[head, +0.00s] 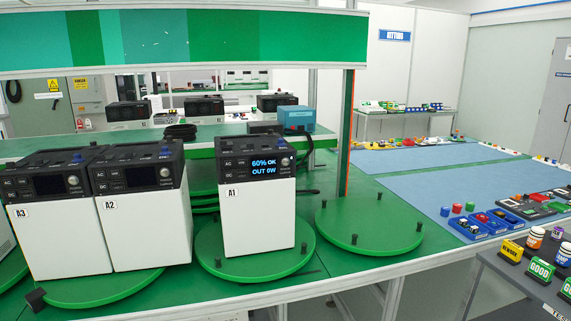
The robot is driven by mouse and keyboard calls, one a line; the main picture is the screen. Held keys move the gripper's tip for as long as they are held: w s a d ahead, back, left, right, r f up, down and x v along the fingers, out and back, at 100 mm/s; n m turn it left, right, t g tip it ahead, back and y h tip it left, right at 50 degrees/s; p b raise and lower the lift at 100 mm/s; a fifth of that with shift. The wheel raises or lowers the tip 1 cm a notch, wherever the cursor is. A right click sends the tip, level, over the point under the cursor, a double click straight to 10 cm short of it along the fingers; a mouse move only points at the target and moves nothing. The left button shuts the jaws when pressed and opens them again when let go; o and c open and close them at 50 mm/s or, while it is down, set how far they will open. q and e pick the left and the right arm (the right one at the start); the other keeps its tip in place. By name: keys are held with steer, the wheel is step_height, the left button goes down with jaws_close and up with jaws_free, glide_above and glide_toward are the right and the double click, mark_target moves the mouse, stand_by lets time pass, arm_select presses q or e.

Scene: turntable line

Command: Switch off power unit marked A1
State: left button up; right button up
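The power unit marked A1 (258,215) stands upright on a green turntable (215,262) near the middle of the head view. It has a white body and a black top panel. Its screen (264,166) is lit and reads "60% OK OUT 0W". Small buttons (228,169) sit left of the screen, and a round light knob (285,162) sits to its right. Units A2 (150,230) and A3 (65,240) stand to the left with dark screens. Neither of my grippers is in view.
An empty green turntable (370,236) with black pegs lies right of A1. Blue mats (440,185) and small parts trays (480,228) lie further right. A grey side table (500,285) with signs and bottles stands at the lower right. A green overhead beam (290,38) crosses the top.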

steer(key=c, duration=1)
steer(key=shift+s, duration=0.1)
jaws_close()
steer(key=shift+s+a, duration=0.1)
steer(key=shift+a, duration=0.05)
